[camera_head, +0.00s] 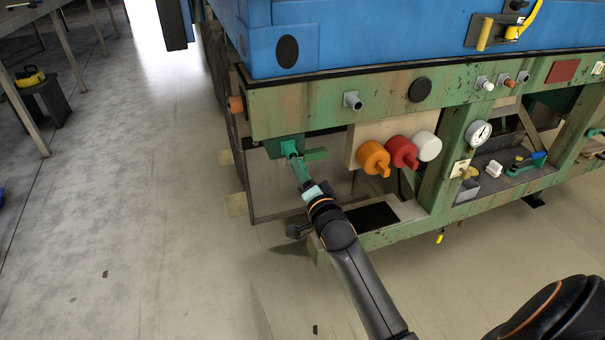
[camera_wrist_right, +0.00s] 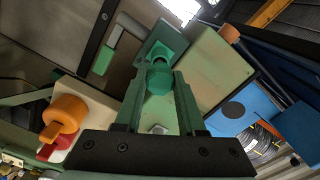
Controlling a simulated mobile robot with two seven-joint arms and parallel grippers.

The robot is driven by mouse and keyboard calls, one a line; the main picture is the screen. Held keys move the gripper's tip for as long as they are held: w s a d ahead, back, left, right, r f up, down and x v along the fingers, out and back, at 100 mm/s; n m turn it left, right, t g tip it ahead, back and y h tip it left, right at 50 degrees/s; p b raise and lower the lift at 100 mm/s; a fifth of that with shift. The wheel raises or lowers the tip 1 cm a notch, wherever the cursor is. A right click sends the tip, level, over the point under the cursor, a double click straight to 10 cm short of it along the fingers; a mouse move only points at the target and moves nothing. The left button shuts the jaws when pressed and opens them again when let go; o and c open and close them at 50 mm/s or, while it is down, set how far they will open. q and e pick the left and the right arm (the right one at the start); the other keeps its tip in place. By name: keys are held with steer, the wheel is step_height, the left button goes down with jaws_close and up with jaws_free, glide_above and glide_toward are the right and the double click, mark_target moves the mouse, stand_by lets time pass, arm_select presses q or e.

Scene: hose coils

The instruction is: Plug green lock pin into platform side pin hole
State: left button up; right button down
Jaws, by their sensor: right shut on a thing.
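The green lock pin (camera_head: 290,147) is at the green bracket (camera_head: 275,149) on the platform's side, below the green beam. My right gripper (camera_head: 296,161) reaches up to it from the front and is shut on it. In the right wrist view the pin's rounded green head (camera_wrist_right: 159,77) sits between the two green fingertips (camera_wrist_right: 160,88), in front of a square green plate (camera_wrist_right: 163,44). The pin hole itself is hidden, and I cannot tell how deep the pin sits. My left gripper is not in view.
A green bar (camera_head: 316,155) sticks out right of the bracket. Orange (camera_head: 373,157), red (camera_head: 401,151) and white (camera_head: 428,146) knobs are farther right, with a gauge (camera_head: 479,133) beyond. The blue body (camera_head: 370,40) is above.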

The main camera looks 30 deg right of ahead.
steer(key=shift+b+x, duration=0.5)
steer(key=shift+x, duration=1.1)
steer(key=shift+c, duration=0.7)
jaws_free()
steer(key=shift+s, duration=0.1)
steer(key=shift+p+v, duration=1.45)
steer(key=shift+v, duration=0.75)
